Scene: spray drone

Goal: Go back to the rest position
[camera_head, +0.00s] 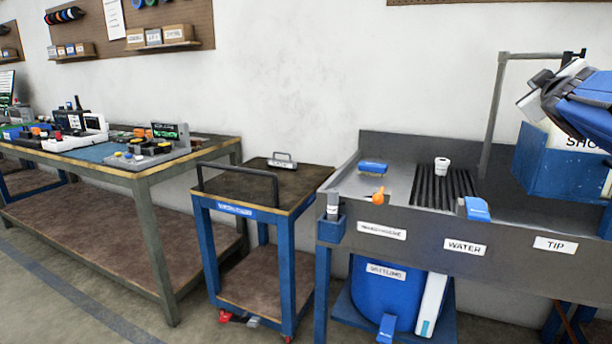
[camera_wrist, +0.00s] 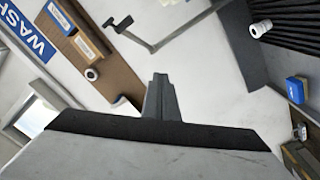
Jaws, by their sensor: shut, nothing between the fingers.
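My gripper (camera_wrist: 160,80) shows at the middle of the wrist view as narrow grey fingers pressed together, with nothing between them. It hangs in free air, apart from the things around it. In the head view, blue and grey parts of my arm fill the upper right, above the right end of the sink bench. The gripper's fingertips cannot be made out clearly there.
The grey sink bench (camera_head: 410,233) carries a white cup (camera_head: 442,166), a blue block (camera_head: 373,167) and an orange item (camera_head: 378,196). A blue cart (camera_head: 255,190) stands left of it. A workbench (camera_head: 150,180) with equipment is further left. A blue bin (camera_head: 385,295) sits below.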

